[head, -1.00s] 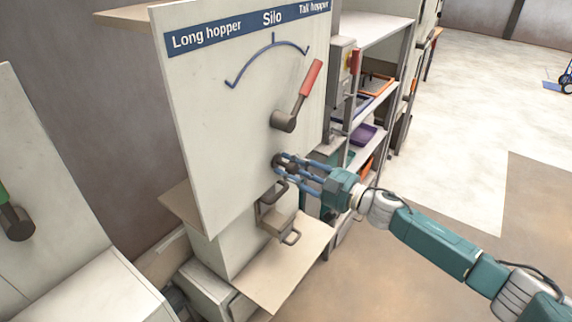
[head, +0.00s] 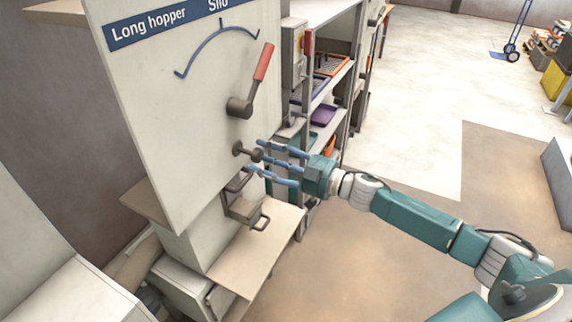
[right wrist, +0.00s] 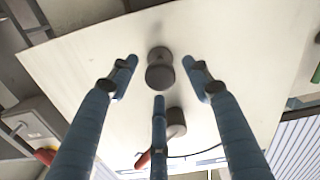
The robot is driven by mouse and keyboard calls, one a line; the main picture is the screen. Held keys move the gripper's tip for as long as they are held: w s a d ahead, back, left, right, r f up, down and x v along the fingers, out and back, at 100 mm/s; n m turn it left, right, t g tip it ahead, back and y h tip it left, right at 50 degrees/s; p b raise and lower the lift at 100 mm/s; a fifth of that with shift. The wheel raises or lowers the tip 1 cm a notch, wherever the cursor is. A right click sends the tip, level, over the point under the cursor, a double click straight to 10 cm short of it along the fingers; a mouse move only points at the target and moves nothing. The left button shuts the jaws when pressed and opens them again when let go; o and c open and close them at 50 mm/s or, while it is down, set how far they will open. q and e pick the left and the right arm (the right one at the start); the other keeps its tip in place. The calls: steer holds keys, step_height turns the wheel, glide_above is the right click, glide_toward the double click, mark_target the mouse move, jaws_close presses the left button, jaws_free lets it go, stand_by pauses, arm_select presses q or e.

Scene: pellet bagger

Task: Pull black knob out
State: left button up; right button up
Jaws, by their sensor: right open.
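The black knob (head: 257,155) stands out on a short stem from the pale panel (head: 180,120), below the red-handled lever (head: 256,80). My right gripper (head: 258,158) is open, its blue fingers pointing at the panel with their tips around and just behind the knob. In the right wrist view the knob (right wrist: 160,76) sits between the spread fingertips, with visible gaps to the two side fingers. The lower middle finger (right wrist: 159,120) is close to it; I cannot tell whether they touch. My left gripper is not in view.
A dark bracket handle (head: 238,182) and a box with a handle (head: 246,208) sit below the knob, above a beige shelf (head: 255,250). A rack with trays (head: 322,88) stands behind on the right.

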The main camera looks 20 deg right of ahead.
steer(key=v, duration=0.9)
steer(key=shift+s+d, duration=0.15)
